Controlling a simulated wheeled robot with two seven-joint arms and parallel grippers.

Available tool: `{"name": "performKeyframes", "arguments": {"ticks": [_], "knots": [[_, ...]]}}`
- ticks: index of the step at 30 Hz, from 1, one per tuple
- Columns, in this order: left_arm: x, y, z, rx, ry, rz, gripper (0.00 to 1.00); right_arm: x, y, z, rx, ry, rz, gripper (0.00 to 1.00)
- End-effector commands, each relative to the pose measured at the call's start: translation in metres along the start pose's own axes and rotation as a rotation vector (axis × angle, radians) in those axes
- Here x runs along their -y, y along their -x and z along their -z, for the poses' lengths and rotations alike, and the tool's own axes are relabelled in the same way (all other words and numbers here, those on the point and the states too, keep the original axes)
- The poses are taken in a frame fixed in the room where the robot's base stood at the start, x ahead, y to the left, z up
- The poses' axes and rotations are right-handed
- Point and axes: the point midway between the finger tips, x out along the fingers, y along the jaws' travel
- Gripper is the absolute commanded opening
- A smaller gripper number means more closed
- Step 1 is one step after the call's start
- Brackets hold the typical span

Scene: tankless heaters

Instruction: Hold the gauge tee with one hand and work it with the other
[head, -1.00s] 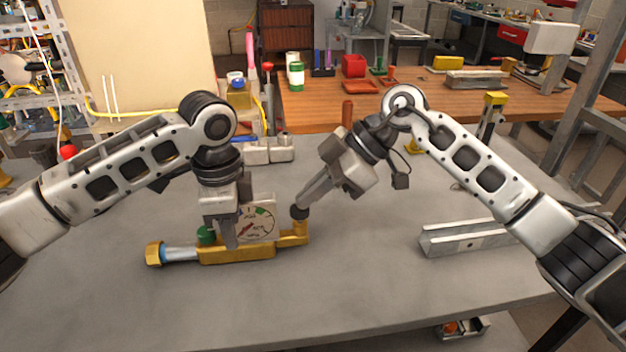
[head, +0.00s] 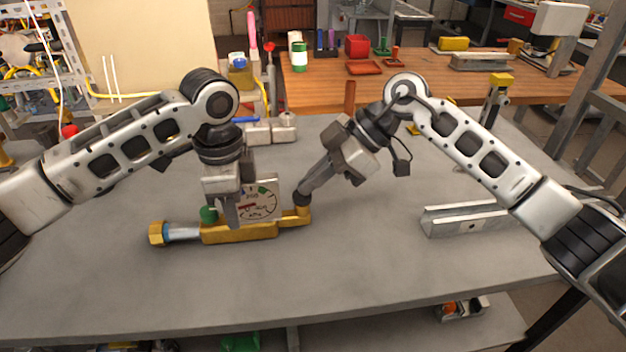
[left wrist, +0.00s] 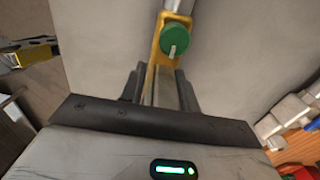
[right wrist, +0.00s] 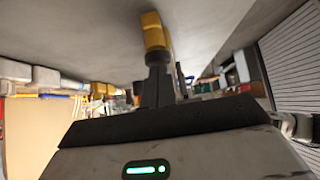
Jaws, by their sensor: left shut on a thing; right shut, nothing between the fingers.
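The gauge tee (head: 240,233) lies on the grey table, a brass body with a hex nut at its left end and an upturned elbow at its right end. A dial gauge (head: 262,202) stands on it, partly behind my left gripper. A green knob (head: 208,214) sits left of the gauge; it also shows in the left wrist view (left wrist: 174,39). My left gripper (head: 229,222) points down and is shut on the tee body. My right gripper (head: 304,193) is shut and empty, its tips at a dark cap (head: 302,198) on the elbow; touching or just apart, I cannot tell.
A grey metal channel (head: 470,219) lies at the right of the table. Several grey blocks (head: 270,131) stand at the back edge. A wooden bench (head: 415,80) with a red bin (head: 357,46) is behind. The table front is clear.

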Motion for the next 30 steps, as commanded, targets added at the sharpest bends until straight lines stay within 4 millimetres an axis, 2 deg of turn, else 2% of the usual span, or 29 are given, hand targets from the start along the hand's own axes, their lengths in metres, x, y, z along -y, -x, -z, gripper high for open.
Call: {"name": "performKeyframes", "arguments": {"ticks": [5, 9, 15, 21, 30], "knots": [[0.001, 0.002, 0.001, -0.005, 0.0, 0.005, 0.0, -0.001, 0.028, 0.024, -0.001, 0.005, -0.007, 0.0], [0.001, 0.002, 0.001, -0.004, 0.0, 0.005, 0.0, -0.002, 0.063, 0.021, -0.002, 0.0, -0.009, 0.0], [0.001, 0.002, 0.0, -0.003, 0.0, 0.004, 0.0, -0.001, 0.102, 0.022, -0.004, 0.002, -0.007, 0.0], [0.001, 0.002, 0.0, -0.003, 0.001, 0.004, 0.0, -0.001, 0.121, 0.023, -0.005, 0.003, -0.005, 0.0], [0.001, 0.002, 0.0, -0.002, 0.001, 0.004, 0.0, -0.001, 0.123, 0.023, -0.007, 0.004, -0.004, 0.0]]}}
